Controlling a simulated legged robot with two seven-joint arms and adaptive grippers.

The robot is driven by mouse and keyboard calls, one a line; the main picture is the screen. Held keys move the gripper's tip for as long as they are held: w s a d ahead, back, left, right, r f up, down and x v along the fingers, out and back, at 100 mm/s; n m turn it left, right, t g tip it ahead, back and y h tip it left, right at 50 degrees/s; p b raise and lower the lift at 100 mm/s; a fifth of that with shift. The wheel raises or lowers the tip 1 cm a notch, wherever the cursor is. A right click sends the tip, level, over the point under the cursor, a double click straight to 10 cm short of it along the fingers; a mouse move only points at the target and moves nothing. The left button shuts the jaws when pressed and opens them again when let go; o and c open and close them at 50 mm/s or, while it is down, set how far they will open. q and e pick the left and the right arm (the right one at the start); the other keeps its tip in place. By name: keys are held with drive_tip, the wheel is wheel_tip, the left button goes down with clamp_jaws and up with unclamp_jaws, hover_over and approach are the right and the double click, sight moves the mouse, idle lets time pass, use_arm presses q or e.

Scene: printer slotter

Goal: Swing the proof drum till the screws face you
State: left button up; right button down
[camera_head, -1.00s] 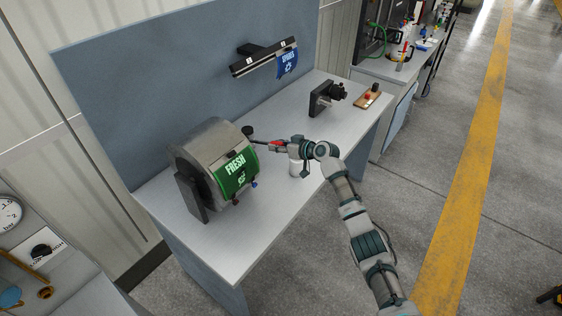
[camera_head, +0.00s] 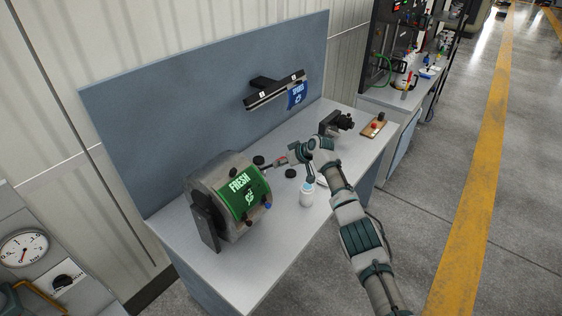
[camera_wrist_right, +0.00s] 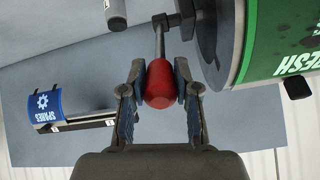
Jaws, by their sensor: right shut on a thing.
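The proof drum (camera_head: 208,178) is a grey cylinder with a green FRESH plate (camera_head: 243,187), at the left end of the bench. Its green plate also shows at the right of the wrist view (camera_wrist_right: 285,45). Small dark and blue-tipped knobs (camera_head: 267,206) stick out at the plate's lower edge; I cannot tell if they are the screws. My right gripper (camera_head: 275,163) is beside the drum's right end. In the wrist view its fingers (camera_wrist_right: 160,88) are closed around the red crank grip (camera_wrist_right: 161,80), whose metal rod leads up. My left gripper is not in view.
A white bottle (camera_head: 306,194) stands on the bench (camera_head: 262,262) close to my right arm. A dark round piece (camera_head: 290,173) lies near it. A blue SPARES flag (camera_head: 297,95) hangs from the wall rail. A black device (camera_head: 338,122) stands farther right.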

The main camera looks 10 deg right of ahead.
drive_tip(key=shift+w+r, duration=0.15)
drive_tip(key=shift+r, duration=0.2)
drive_tip(key=c, duration=1.2)
unclamp_jaws()
drive_tip(key=o, duration=0.4)
drive_tip(key=shift+f, duration=0.15)
drive_tip(key=shift+c, duration=0.2)
drive_tip(key=shift+w+f, duration=0.1)
drive_tip(key=v, duration=1.1)
drive_tip(key=shift+d+r, duration=0.25)
drive_tip(key=shift+d, duration=0.05)
